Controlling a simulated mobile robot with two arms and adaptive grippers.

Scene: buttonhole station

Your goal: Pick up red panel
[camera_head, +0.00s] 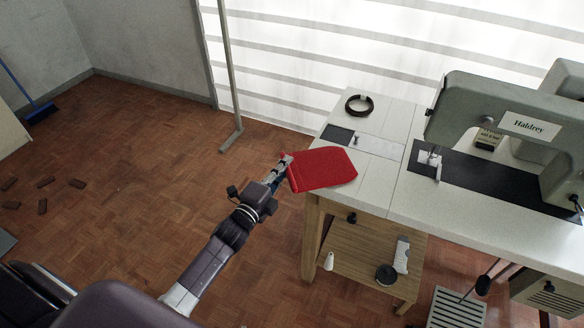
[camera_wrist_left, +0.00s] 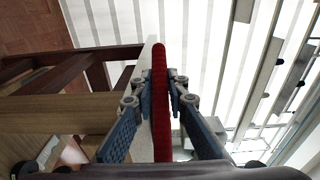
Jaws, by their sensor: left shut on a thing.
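The red panel (camera_head: 322,169) is a flat red piece at the left end of the white table. My left gripper (camera_head: 285,161) is shut on its left edge. In the left wrist view the red panel (camera_wrist_left: 160,100) shows edge-on between the two fingers (camera_wrist_left: 162,88) of the left gripper. In the head view the panel overlaps the table's left corner; whether it touches the tabletop I cannot tell. My right gripper is not in view.
The white table (camera_head: 390,187) carries a grey sewing machine (camera_head: 510,120) labelled Haldrey and a dark ring (camera_head: 359,105). A wooden shelf (camera_head: 350,250) below holds small items. A metal stand (camera_head: 231,80) is behind. Dark blocks lie on the floor at left.

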